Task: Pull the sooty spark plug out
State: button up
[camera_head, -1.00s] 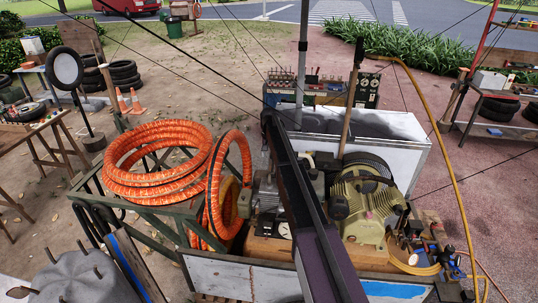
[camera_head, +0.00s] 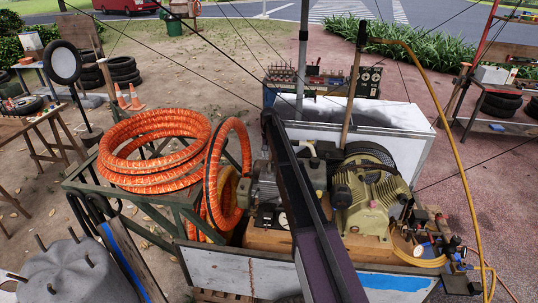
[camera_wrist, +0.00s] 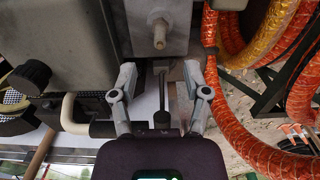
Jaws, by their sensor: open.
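A pale fitting with a hex base and a round stub (camera_wrist: 159,34), possibly the spark plug, sticks out of a grey engine block face at the top of the wrist view. I cannot make out soot on it. My gripper (camera_wrist: 160,70) is open, its two fingers spread apart just below the fitting and not touching it. A thin grey stem with a dark end (camera_wrist: 162,118) shows between the fingers; I cannot tell what it is. In the head view my dark arm hides the gripper and the plug. The grey engine (camera_head: 263,190) shows beside the arm.
The tan compressor pump (camera_head: 370,205) stands right of my arm on the cart (camera_head: 230,272). Orange hose coils (camera_head: 155,150) lie on a rack at left, and they are close on the right in the wrist view (camera_wrist: 240,130). A yellow hose (camera_head: 462,180) arcs at right.

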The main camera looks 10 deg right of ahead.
aim_at(269, 163)
jog(key=shift+f+b, duration=3.05)
jog(key=shift+f, duration=0.3)
grip_shut()
jog(key=shift+w+r+p, duration=0.1)
jog(key=shift+r+p, duration=0.1)
jog(key=shift+p, duration=0.15)
jog(key=shift+r, duration=0.15)
jog(key=shift+r+p, duration=0.6)
jog(key=shift+r, duration=0.05)
jog(key=shift+r+p, duration=1.5)
jog(key=shift+p, duration=0.05)
